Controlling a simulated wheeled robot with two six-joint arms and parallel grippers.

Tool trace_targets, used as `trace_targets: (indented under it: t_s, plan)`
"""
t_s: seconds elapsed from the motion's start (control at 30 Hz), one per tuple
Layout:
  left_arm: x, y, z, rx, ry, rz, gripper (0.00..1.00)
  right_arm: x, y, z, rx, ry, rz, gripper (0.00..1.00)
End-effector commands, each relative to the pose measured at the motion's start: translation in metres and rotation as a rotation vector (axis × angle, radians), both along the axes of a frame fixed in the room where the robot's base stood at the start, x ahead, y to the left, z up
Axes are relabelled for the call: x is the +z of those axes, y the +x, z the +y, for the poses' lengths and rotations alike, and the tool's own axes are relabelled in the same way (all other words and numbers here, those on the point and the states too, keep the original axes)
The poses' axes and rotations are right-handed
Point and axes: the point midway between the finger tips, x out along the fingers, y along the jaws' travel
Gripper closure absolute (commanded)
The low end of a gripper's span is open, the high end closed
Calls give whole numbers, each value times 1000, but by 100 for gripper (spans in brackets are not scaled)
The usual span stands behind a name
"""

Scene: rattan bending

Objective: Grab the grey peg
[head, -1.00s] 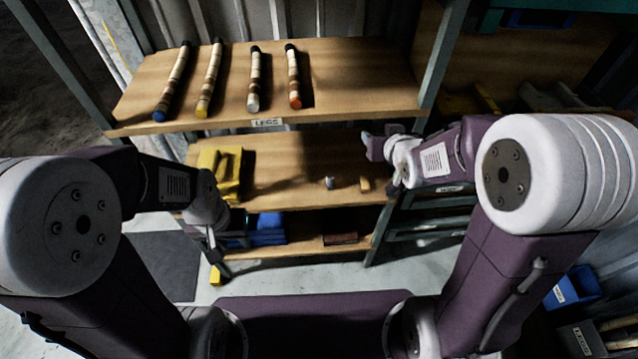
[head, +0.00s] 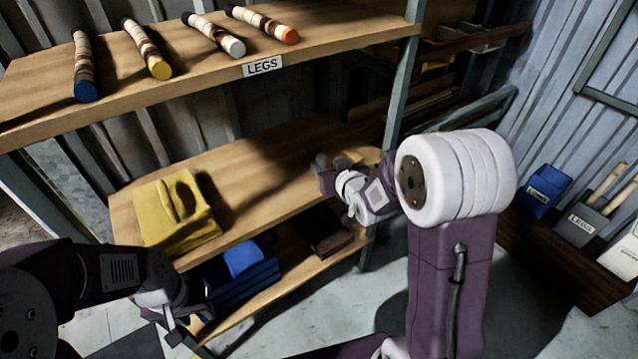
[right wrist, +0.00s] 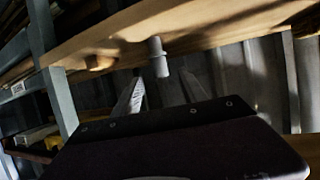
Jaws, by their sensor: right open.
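The grey peg (right wrist: 158,58) shows in the right wrist view against the wooden shelf board, just beyond and between the fingers of my right gripper (right wrist: 160,98). The fingers are apart with nothing between them. In the head view my right gripper (head: 328,178) is over the right part of the middle shelf, and I cannot clearly tell the peg from the gripper there. My left gripper (head: 188,322) hangs low at the left, in front of the lower shelf and away from the peg. Its jaws are too unclear to judge.
A small wooden piece (right wrist: 100,62) is beside the peg. A yellow object (head: 176,210) sits on the middle shelf's left. The top shelf (head: 215,80), labelled LEGS, holds several banded legs. A blue bin (head: 248,262) is below. A shelf post (head: 398,95) stands near my right gripper.

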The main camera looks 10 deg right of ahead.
Motion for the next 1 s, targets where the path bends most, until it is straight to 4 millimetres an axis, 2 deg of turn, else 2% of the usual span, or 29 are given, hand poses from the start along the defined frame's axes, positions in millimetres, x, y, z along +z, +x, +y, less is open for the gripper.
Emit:
trace_targets:
  t_s: [0.03,0.23,0.4,0.63,0.83,1.0]
  plan:
    - [-10,0,0,0,0,0,60,-11,0,-1,-1,0,1,50]
    - [-11,0,0,0,0,0,60,-12,4,-1,-2,0,1,50]
    - [-19,0,0,0,0,0,60,-23,29,2,-1,0,1,50]
    - [-23,0,0,0,0,0,60,-27,40,3,-2,0,1,50]
    - [-36,0,0,0,0,0,60,-41,74,6,-1,1,0,50]
    - [-36,0,0,0,0,0,60,-43,84,6,-1,1,0,50]
